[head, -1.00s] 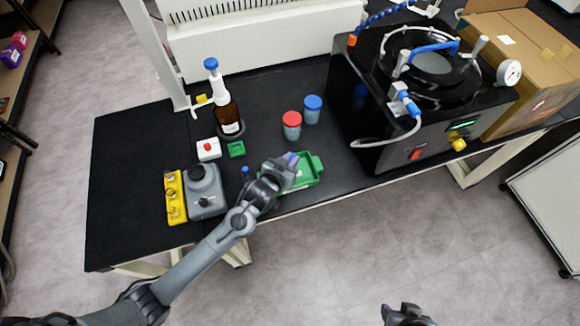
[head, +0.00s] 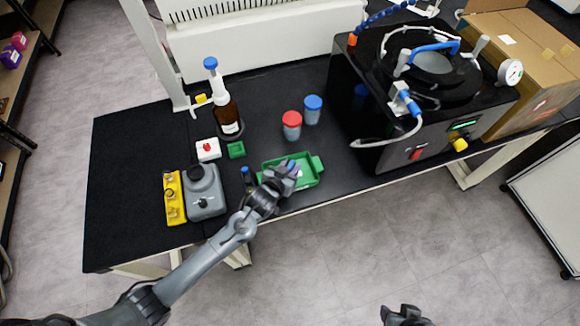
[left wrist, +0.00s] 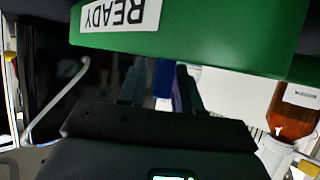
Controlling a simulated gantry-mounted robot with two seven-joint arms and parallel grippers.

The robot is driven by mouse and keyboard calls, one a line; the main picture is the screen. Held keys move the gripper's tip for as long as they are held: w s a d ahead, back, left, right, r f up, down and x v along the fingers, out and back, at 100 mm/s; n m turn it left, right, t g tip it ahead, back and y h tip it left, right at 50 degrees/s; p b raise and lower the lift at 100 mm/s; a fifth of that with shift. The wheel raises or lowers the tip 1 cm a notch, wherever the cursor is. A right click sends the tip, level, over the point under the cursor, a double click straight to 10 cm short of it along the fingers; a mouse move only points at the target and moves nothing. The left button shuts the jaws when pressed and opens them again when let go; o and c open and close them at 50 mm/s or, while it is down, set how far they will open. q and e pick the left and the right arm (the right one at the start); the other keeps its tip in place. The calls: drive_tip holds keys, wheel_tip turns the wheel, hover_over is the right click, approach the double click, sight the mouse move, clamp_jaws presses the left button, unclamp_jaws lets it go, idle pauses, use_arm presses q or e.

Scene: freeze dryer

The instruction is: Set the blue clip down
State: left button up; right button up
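The blue clip (head: 292,165) shows as a small blue patch at the tip of my left gripper (head: 286,169) in the head view. The gripper is over the front part of the green tray (head: 316,163). In the left wrist view, the two dark fingers (left wrist: 162,90) stand apart. A dark blue strip of the clip (left wrist: 177,92) lies along the right finger, with a gap towards the left one. The tray wall with its upside-down READY label (left wrist: 120,14) fills the top. Whether the clip touches the tray is hidden. My right gripper (head: 405,316) shows only in part at the bottom edge.
A red-lidded jar (head: 292,125) and a blue-lidded jar (head: 312,109) stand behind the tray. A small blue-topped item (head: 246,174) is left of the gripper. The freeze dryer (head: 425,110) is right. A grey container (head: 206,193) and yellow rack (head: 174,199) are left.

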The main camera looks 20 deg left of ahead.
use_arm(q)
drive_tip(key=shift+o, duration=0.6)
drive_tip(key=shift+r, duration=0.2)
drive_tip(key=shift+s+r, duration=0.15)
drive_tip(key=shift+s, duration=0.15)
drive_tip(key=s+a+r+g, duration=0.1)
drive_tip(key=s+r+g, duration=0.1)
drive_tip(key=s, duration=0.8)
drive_tip(key=s+a+r+g+p, duration=0.1)
drive_tip(key=s+g, duration=0.3)
drive_tip(key=s, duration=0.5)
drive_tip(key=s+a+r+m+g+y, duration=0.1)
drive_tip(key=s+a+r+g, duration=0.2)
drive_tip(key=s, duration=0.7)
drive_tip(key=shift+s+r+p, duration=0.15)
drive_tip(key=shift+s+p, duration=0.2)
drive_tip(key=shift+p, duration=0.05)
drive_tip(key=shift+d+r, duration=0.1)
